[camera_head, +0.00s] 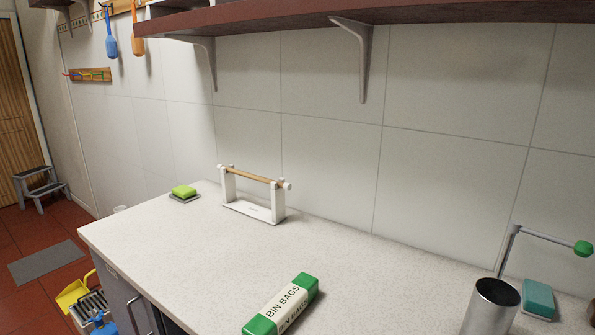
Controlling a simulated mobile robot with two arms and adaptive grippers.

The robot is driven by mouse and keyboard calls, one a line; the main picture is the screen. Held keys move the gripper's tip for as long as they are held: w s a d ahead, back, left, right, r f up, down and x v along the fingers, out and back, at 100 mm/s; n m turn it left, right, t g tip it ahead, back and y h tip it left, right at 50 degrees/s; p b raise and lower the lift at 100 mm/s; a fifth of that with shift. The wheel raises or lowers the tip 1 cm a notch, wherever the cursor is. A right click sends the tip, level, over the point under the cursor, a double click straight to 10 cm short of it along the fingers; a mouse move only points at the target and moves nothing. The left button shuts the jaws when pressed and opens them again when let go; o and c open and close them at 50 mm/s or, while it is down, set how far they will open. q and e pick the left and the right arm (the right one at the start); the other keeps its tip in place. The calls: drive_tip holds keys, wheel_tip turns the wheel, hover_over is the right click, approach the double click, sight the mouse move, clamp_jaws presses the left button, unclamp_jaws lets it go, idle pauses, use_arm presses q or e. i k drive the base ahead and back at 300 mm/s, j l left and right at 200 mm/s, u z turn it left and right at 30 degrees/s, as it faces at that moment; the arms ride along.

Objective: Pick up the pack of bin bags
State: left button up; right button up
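The pack of bin bags (281,308) is a long box with green ends and a white middle printed "BIN BAGS". It lies on the speckled light countertop (190,255) near the bottom centre of the head view, set diagonally. Its lower left end comes close to the bottom edge of the picture. Nothing touches it in view. Neither of my grippers shows in the head view.
A metal cylinder (490,308) and a teal block (538,298) stand right of the pack. A shelf (300,17) overhangs. The counter left of the pack is clear.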

sight(276, 315)
drive_tip(key=z, duration=0.75)
drive_tip(key=k+j+z, duration=0.25)
drive_tip(key=j+z, duration=0.2)
drive_tip(key=k+j+z, duration=0.4)
drive_tip(key=i+l, duration=0.05)
